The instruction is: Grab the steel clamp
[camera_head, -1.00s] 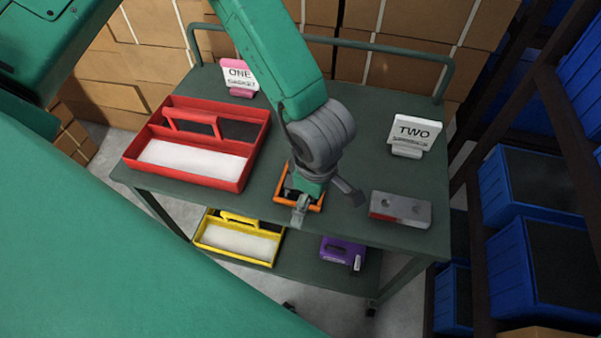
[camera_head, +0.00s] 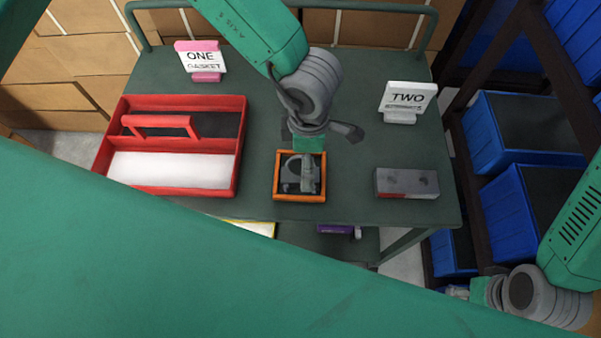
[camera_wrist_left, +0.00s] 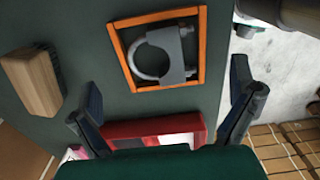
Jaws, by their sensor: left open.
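The steel clamp (camera_head: 300,173) is a grey U-shaped ring with a flat saddle. It lies in an orange-rimmed tray (camera_head: 284,198) on the green cart top. The clamp (camera_wrist_left: 165,58) and the orange tray (camera_wrist_left: 202,45) show clearly in the left wrist view.
A red divided box (camera_head: 240,165) stands left of the tray. A grey and red block (camera_head: 407,182) lies to the right. Cards ONE (camera_head: 200,60) and TWO (camera_head: 407,100) stand behind. Blue bins (camera_head: 535,130) fill the right-hand rack. My green body hides the lower left.

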